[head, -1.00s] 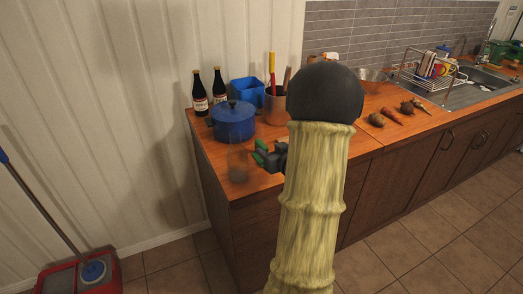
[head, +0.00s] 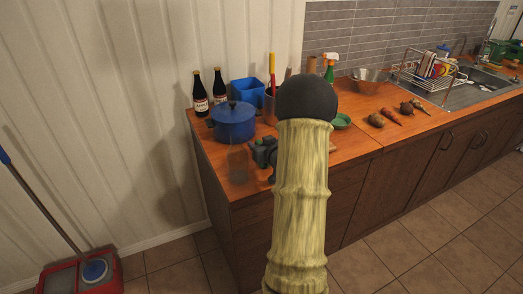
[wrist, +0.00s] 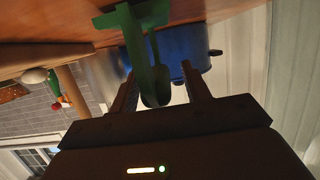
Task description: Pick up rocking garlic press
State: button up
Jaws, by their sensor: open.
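In the wrist view, a green utensil, which looks like the garlic press (wrist: 140,48), has a broad flat part and a darker rounded end. The rounded end shows between the two fingers of my gripper (wrist: 158,70). The fingers are apart, and I cannot tell whether either touches it. In the head view my gripper (head: 262,152) is a small dark shape low over the left part of the counter, partly behind my arm. The press cannot be clearly made out there.
A blue pot (head: 234,123) stands close behind my gripper and a clear glass (head: 238,165) just left of it. Two dark bottles (head: 219,86) and a blue container (head: 247,93) stand at the back. A green bowl (head: 342,121) lies right of my arm.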

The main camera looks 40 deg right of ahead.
aim_at(259, 142)
jog(key=shift+w+f, duration=0.1)
jog(key=shift+w, duration=0.3)
grip_shut()
notch_tip(259, 142, up, 10)
jog(key=shift+r+p, duration=0.1)
jog(key=shift+p, duration=0.25)
dwell(0.4)
dwell(0.5)
